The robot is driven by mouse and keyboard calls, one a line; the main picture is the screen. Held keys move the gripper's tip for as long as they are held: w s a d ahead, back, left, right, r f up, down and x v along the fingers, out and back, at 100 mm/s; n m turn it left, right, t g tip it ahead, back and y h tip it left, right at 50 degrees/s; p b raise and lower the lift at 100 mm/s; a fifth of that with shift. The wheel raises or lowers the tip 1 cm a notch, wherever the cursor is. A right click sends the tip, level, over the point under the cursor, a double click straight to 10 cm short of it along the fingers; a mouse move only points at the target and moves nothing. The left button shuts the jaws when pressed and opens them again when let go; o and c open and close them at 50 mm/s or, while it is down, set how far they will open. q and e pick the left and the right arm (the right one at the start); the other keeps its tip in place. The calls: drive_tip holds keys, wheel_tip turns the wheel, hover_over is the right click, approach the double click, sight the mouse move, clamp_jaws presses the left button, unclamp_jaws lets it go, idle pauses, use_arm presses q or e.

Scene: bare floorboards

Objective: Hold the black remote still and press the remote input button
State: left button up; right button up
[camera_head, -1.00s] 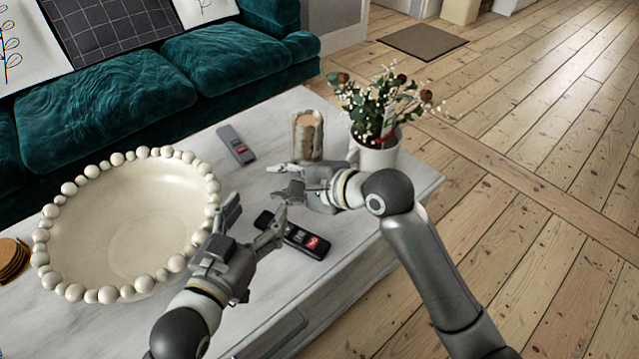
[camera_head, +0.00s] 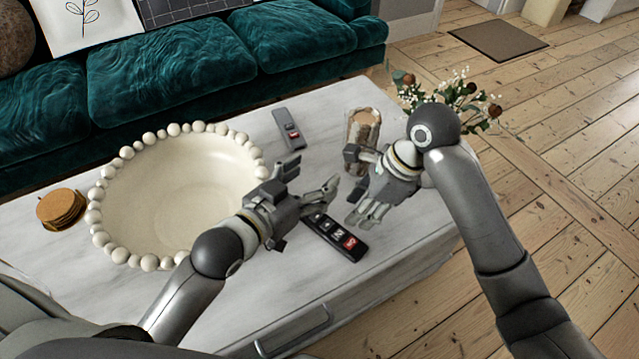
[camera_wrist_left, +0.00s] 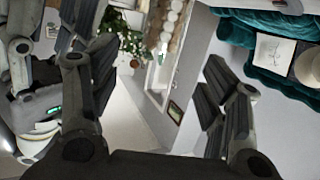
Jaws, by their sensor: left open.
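The black remote (camera_head: 335,238) lies on the white table, with pale buttons and a red one at its near end. My left gripper (camera_head: 311,178) is open and empty above and beyond the remote's far end, which one finger partly overlaps in the head view. My right gripper (camera_head: 358,185) has its fingers apart, with nothing seen between them, above and beyond the remote. In the left wrist view my left gripper's fingers (camera_wrist_left: 155,75) are wide apart, and part of my right gripper (camera_wrist_left: 40,110) shows at the left. I cannot make out the black remote there.
A grey remote (camera_head: 289,128) lies farther back on the table (camera_head: 300,190). A large beaded bowl (camera_head: 180,190) stands left, beside brown coasters (camera_head: 60,208). A candle holder (camera_head: 363,128) and a flower pot, mostly behind my right arm, stand at the back right. A teal sofa (camera_head: 170,70) is behind.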

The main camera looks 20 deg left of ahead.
use_arm(q)
drive_tip(key=w+d+r+m+t+h, duration=0.1)
drive_tip(key=w+r+m+h, duration=0.2)
drive_tip(key=r, duration=0.4)
drive_tip(key=r+m+t+h, duration=0.1)
drive_tip(key=r+m+h, duration=0.1)
drive_tip(key=r+h, duration=0.35)
drive_tip(key=w+d+r+m+t+h, duration=0.1)
drive_tip(key=w+r+m+h, duration=0.15)
drive_tip(key=r, duration=0.65)
drive_tip(key=s+a+r+m+g+h, duration=0.2)
drive_tip(key=s+r+m+g+h, duration=0.6)
drive_tip(key=m+g, duration=1.15)
drive_tip(key=s+d+f+g+y, duration=0.2)
drive_tip(key=d+f+y, duration=0.3)
drive_tip(key=y, duration=0.1)
drive_tip(key=n+t+y, duration=0.4)
drive_tip(key=n+y, duration=0.4)
drive_tip(key=y, duration=1)
hover_over(314, 215)
wheel_tip(314, 215, down, 29)
wheel_tip(314, 215, down, 10)
